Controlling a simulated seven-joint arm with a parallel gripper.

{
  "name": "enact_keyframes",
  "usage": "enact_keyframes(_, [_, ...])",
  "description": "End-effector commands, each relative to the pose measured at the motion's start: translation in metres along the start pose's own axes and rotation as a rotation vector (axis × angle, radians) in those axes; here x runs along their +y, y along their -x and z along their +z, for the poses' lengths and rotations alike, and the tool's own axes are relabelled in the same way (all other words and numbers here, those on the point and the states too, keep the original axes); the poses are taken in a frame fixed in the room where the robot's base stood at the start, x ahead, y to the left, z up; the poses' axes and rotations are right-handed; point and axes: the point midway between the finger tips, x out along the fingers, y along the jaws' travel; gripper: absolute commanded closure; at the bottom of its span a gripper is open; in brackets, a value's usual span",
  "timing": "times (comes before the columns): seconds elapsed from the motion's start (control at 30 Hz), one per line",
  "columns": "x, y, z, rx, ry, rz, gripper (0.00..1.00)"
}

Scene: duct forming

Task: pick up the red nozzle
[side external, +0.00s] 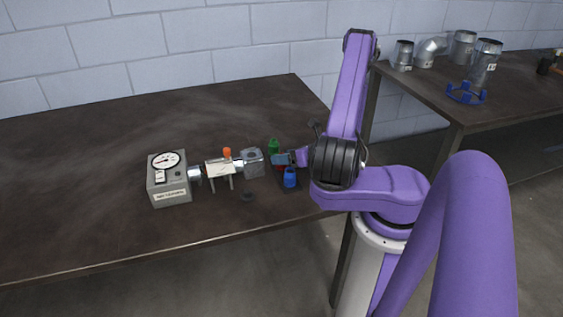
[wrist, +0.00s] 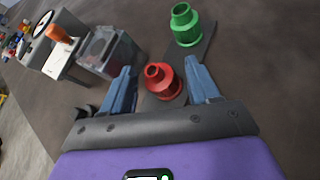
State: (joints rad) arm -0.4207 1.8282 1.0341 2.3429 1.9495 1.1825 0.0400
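The red nozzle (wrist: 163,82) stands on a dark strip in the wrist view, with its narrow round opening toward the camera. My gripper (wrist: 159,68) is open, with one blue finger on each side of the nozzle. A gap shows on both sides, clearer on the left; I cannot tell whether the right finger touches it. In the side external view my gripper (side external: 283,159) is low over the table between the green and blue nozzles and hides most of the red one.
A green nozzle (wrist: 185,25) stands close beyond the right finger. A blue nozzle (side external: 290,178) stands on the near side. A clear grey block (side external: 252,163), a fixture with an orange knob (side external: 227,153) and a gauge box (side external: 168,178) stand to the left. The table's left part is clear.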

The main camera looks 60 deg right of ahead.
Motion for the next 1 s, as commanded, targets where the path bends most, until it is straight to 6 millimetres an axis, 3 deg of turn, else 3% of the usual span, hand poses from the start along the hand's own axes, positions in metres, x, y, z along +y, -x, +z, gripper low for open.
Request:
enact_keyframes(0.03, [0.0,0.0,0.0,0.0,0.0,0.0,0.57])
enact_keyframes(0.13, [0.0,0.0,0.0,0.0,0.0,0.0,0.89])
enact_keyframes(0.57, [0.0,0.001,0.001,0.0,0.0,-0.001,0.89])
enact_keyframes(0.6, [0.0,0.002,0.002,0.0,0.001,-0.001,0.94])
enact_keyframes(0.67, [0.0,0.003,0.005,-0.001,0.002,-0.002,0.94])
enact_keyframes(1.0, [0.009,0.019,0.037,-0.002,0.004,-0.002,0.95])
